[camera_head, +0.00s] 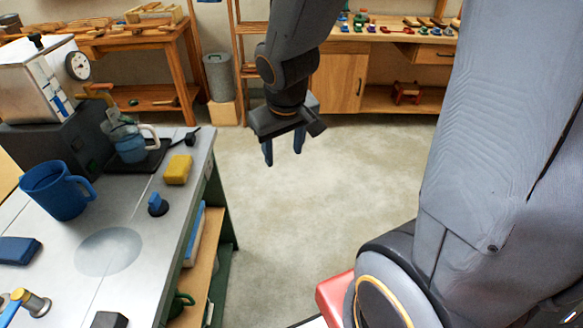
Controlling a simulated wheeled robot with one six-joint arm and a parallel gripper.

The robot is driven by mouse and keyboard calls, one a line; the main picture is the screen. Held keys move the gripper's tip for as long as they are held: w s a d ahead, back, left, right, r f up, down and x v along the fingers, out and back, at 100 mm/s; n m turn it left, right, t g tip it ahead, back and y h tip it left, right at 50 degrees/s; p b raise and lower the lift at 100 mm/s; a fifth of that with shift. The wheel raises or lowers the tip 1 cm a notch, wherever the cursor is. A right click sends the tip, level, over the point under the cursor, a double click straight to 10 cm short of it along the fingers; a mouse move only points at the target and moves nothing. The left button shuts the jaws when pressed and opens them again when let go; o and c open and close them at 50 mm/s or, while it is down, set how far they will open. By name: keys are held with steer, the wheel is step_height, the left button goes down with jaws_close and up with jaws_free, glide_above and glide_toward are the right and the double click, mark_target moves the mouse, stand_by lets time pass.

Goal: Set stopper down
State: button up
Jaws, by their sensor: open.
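A small blue-topped piece with a dark lower part (157,205) stands on the grey worktop (150,275), near its right edge. It looks like the stopper, though it is small in view. My gripper (284,155) hangs in the air to the right of the worktop, with its two blue fingers pointing down. The fingers are apart and nothing is between them. The gripper is well clear of the blue-topped piece and touches nothing.
A yellow block (178,170), a blue mug (58,192) and a dark tray (152,160) bearing a glass jug (130,146) are on the worktop. A machine with a gauge (55,85) stands at the back left. Open floor (270,215) lies right of the worktop.

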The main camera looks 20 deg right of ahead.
steer(key=shift+m+g+y, duration=0.4)
steer(key=shift+m+g, duration=0.2)
steer(key=shift+g, duration=0.2)
steer(key=s, duration=0.3)
steer(key=s+f, duration=0.1)
steer(key=s, duration=0.1)
steer(key=shift+s+a, duration=0.2)
steer(key=shift+s, duration=0.15)
step_height(320, 180, down, 4)
steer(key=b, duration=0.3)
steer(key=shift+r, duration=0.1)
